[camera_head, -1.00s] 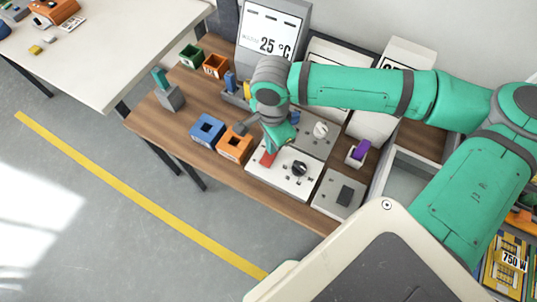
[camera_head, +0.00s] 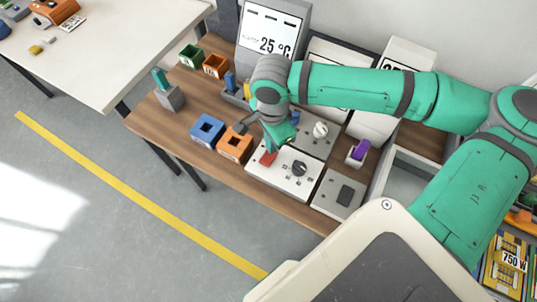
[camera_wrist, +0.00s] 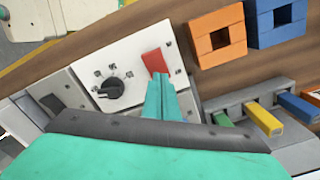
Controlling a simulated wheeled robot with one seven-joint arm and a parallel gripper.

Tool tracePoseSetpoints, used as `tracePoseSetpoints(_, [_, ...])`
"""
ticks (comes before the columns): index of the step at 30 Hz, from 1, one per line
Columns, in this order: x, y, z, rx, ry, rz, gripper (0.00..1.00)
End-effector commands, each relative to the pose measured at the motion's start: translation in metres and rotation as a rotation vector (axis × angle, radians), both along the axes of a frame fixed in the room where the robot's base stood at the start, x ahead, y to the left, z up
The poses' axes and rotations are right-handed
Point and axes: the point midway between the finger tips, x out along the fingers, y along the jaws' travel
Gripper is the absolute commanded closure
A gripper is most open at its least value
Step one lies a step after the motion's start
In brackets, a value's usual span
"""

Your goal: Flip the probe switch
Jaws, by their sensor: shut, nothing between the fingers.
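A white control panel (camera_head: 287,181) with a black knob (camera_head: 299,169) lies on the wooden bench. A red switch (camera_head: 267,159) sits at the panel's left side; it also shows in the wrist view (camera_wrist: 155,60). My gripper (camera_head: 272,147) is shut and empty, its tips right at the red switch. In the wrist view my closed fingers (camera_wrist: 159,80) reach the switch's near edge; I cannot tell if they press on it. A second panel to the right carries a dark grey rocker (camera_head: 345,194). No label readable here shows which one is the probe switch.
An orange block (camera_head: 235,146) and a blue block (camera_head: 207,131) stand left of the panel. A grey holder with coloured pieces (camera_wrist: 265,119) lies close to my fingers. A display reading 25 °C (camera_head: 270,32) stands behind. A purple piece (camera_head: 360,149) is to the right.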

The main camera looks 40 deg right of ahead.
Motion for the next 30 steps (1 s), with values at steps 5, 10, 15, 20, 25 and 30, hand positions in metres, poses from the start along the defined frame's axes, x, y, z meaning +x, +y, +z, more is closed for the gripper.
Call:
tracePoseSetpoints(5, [0.0,0.0,0.012,-0.001,0.0,0.0,1.0])
tracePoseSetpoints(10, [0.0,-0.001,0.024,-0.002,0.0,0.0,1.0])
tracePoseSetpoints(15, [0.0,0.0,0.036,-0.001,-0.001,0.0,1.0])
tracePoseSetpoints(20, [0.0,0.0,0.047,-0.001,0.0,0.0,1.0])
tracePoseSetpoints(25, [0.0,0.0,0.056,-0.001,-0.001,0.0,1.0])
tracePoseSetpoints(30, [0.0,0.0,0.058,-0.001,0.001,0.0,1.0])
